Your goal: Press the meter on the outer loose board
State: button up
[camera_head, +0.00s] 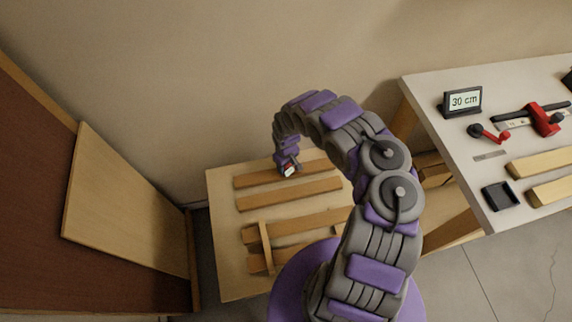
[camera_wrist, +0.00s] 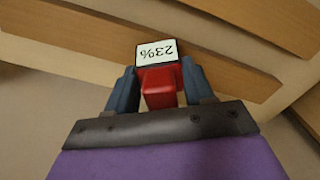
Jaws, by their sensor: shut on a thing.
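My gripper (camera_head: 289,165) is shut on a red meter (camera_wrist: 160,85), with its dark fingers on both sides of the body. The meter's white display reads 23% in the wrist view, upside down. In the head view the meter (camera_head: 289,171) is over the farthest loose board (camera_head: 255,180), close to the wall. A second loose board (camera_head: 275,196) lies parallel and nearer to me.
More boards with a crosspiece (camera_head: 266,248) lie nearer on the low wooden table (camera_head: 222,235). A white bench (camera_head: 430,108) at right holds a 30 cm display (camera_head: 463,101), a red clamp tool (camera_head: 543,119), a black tray (camera_head: 499,196) and wood pieces. A brown cabinet (camera_head: 50,190) stands left.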

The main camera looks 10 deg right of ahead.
jog(key=shift+s+f, duration=0.1)
jog(key=shift+f, duration=0.35)
dwell(1.5)
jog(key=shift+r, duration=0.1)
notch_tip(320, 180, up, 7)
jog(key=p, duration=0.7)
dwell(1.0)
